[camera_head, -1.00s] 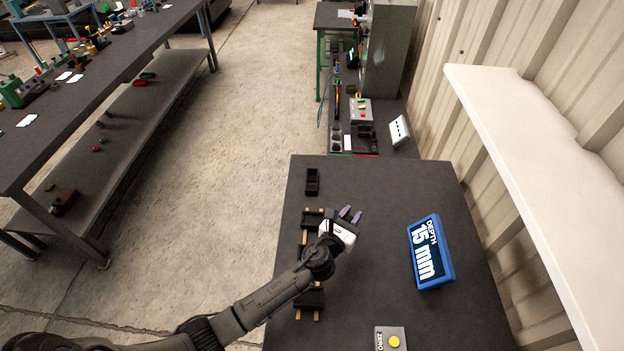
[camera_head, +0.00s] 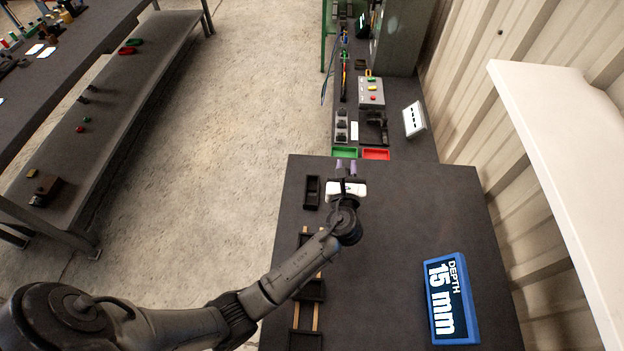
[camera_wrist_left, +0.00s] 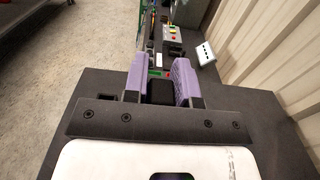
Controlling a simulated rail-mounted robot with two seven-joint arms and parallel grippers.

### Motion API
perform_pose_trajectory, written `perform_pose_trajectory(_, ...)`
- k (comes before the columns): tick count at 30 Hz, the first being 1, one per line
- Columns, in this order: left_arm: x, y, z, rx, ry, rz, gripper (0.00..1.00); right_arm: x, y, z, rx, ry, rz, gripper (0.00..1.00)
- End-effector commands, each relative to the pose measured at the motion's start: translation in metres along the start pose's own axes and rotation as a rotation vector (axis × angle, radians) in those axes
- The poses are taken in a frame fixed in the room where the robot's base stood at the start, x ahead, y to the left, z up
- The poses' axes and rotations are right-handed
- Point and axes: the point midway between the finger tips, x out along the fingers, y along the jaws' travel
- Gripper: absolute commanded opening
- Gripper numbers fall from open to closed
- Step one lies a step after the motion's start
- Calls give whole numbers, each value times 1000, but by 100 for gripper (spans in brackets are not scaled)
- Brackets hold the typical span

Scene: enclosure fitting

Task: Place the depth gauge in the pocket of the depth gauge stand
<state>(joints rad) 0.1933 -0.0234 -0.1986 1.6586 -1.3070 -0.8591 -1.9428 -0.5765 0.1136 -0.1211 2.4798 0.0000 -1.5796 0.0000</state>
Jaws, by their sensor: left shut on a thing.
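My left gripper (camera_head: 346,167) is over the far edge of the dark table, with its purple fingers pointing away. It is shut on a black block, seemingly the depth gauge (camera_wrist_left: 160,92), which shows between the fingers in the left wrist view. In the head view the block is mostly hidden by the gripper. A black holder with a recess, seemingly the depth gauge stand (camera_head: 312,192), sits on the table just left of the gripper. It shows partly in the left wrist view (camera_wrist_left: 105,97). My right gripper is out of view.
A blue display (camera_head: 451,299) reading "DEPTH 15 mm" stands at the right. Black blocks on wooden strips (camera_head: 312,290) lie at the left edge. Beyond the table are a green tray (camera_head: 345,153) and a red tray (camera_head: 376,154). The table's middle right is clear.

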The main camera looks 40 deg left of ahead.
Motion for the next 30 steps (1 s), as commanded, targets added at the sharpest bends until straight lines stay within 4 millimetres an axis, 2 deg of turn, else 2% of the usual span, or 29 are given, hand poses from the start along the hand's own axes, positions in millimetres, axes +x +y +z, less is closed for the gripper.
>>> perform_pose_trajectory(4,15,24,-17,6,-1,9,0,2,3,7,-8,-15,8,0)
perform_pose_trajectory(9,35,54,-38,5,-1,7,0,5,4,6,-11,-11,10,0)
perform_pose_trajectory(15,52,80,-58,3,-1,6,0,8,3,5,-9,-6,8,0)
perform_pose_trajectory(24,61,93,-69,2,-1,5,0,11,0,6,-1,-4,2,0)
perform_pose_trajectory(30,61,93,-95,3,0,5,0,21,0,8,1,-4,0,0)
